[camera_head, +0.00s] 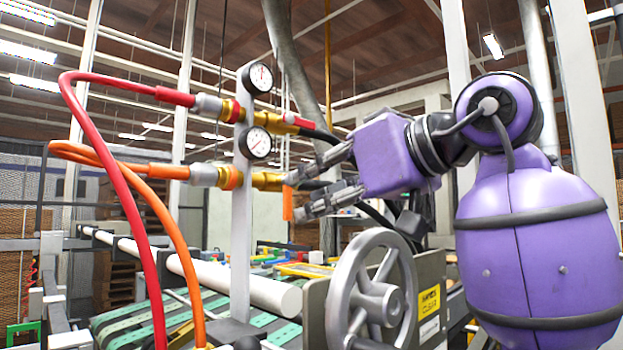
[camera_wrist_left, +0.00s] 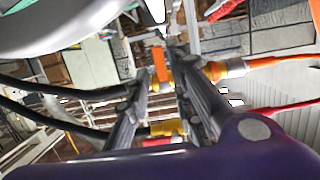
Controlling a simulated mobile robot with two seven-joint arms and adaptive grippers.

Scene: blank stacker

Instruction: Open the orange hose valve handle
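The orange valve handle (camera_head: 287,203) hangs straight down beside the brass valve (camera_head: 268,181) on the orange hose line. My left gripper (camera_head: 296,197) is at the right of the handle, fingers pointing left, one above the other. In the left wrist view the orange handle (camera_wrist_left: 159,64) shows between the two fingertips (camera_wrist_left: 161,48), with a gap around it. The fingers are apart. I cannot tell whether either fingertip touches the handle. My right gripper is in neither view.
A grey post (camera_head: 242,220) carries two gauges (camera_head: 257,78) and the valves. Red (camera_head: 125,190) and orange hoses (camera_head: 178,235) loop at the left. A grey handwheel (camera_head: 372,295) stands below my gripper.

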